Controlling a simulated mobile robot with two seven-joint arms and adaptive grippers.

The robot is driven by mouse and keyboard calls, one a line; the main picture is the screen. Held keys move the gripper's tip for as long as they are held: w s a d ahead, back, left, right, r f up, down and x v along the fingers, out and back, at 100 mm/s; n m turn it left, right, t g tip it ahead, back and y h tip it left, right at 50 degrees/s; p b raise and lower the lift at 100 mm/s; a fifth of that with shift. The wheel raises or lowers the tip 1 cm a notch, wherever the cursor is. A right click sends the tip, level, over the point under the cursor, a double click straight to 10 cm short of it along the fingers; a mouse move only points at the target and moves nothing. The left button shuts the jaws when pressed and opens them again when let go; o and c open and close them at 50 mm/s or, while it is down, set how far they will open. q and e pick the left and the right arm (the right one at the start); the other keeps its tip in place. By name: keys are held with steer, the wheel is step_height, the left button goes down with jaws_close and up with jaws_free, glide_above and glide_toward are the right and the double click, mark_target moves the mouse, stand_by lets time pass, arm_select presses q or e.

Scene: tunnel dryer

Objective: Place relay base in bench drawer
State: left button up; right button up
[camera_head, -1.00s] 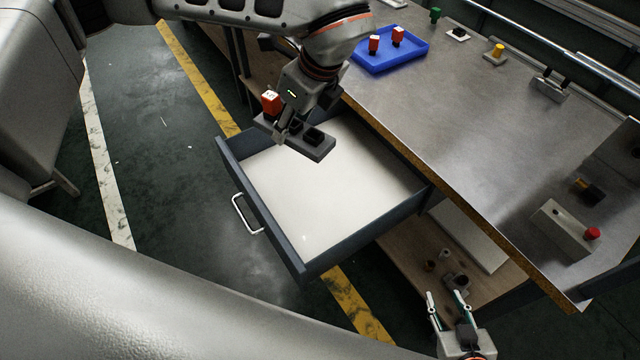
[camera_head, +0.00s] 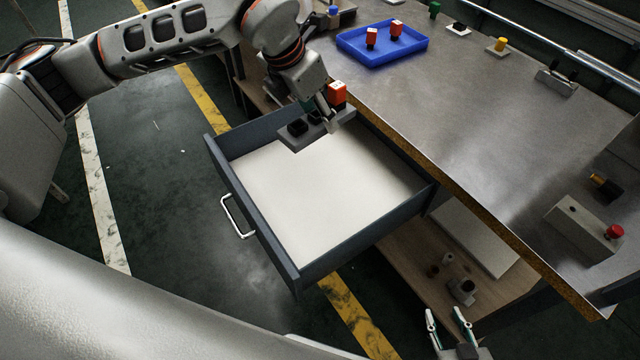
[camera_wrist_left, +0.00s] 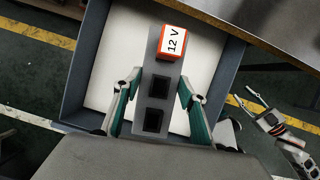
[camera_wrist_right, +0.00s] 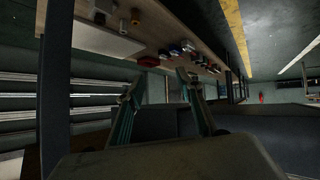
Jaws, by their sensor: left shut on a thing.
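The grey relay base (camera_head: 290,139) has black sockets and an orange-red relay (camera_head: 338,93) marked 12 V at one end. My left gripper (camera_head: 322,115) is shut on it and holds it over the back-left part of the open bench drawer. In the left wrist view, the fingers (camera_wrist_left: 158,92) flank the base (camera_wrist_left: 156,88), with the relay (camera_wrist_left: 172,42) beyond them. The drawer (camera_head: 262,215) has dark walls, an empty-looking white floor and a front handle. My right gripper (camera_head: 450,318) is open and empty near the lower shelf; its fingers also show in the right wrist view (camera_wrist_right: 157,88).
The metal bench top (camera_head: 480,130) lies right of the drawer. It bears a blue tray (camera_head: 375,58) with two red relays, and a red-button box (camera_head: 580,228). The lower shelf (camera_head: 415,262) holds small parts. Its bench edge runs close beside the held base.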

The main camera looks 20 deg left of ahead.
arm_select(q)
steer(key=shift+w+f+m+h, duration=0.1)
steer(key=shift+w+m+h, duration=0.2)
steer(key=shift+m, duration=0.3)
steer(key=shift+f, duration=0.2)
steer(key=b, duration=0.2)
glide_above(324, 181)
steer(key=s, duration=0.1)
steer(key=f, duration=1)
steer(key=a+f, duration=0.1)
steer(key=f, duration=0.4)
steer(key=shift+f, duration=0.35)
step_height(324, 181, down, 4)
steer(key=shift+b, duration=0.35)
steer(key=shift+r, duration=0.1)
steer(key=o, duration=1.2)
steer(key=shift+g, duration=0.3)
steer(key=shift+o, duration=0.4)
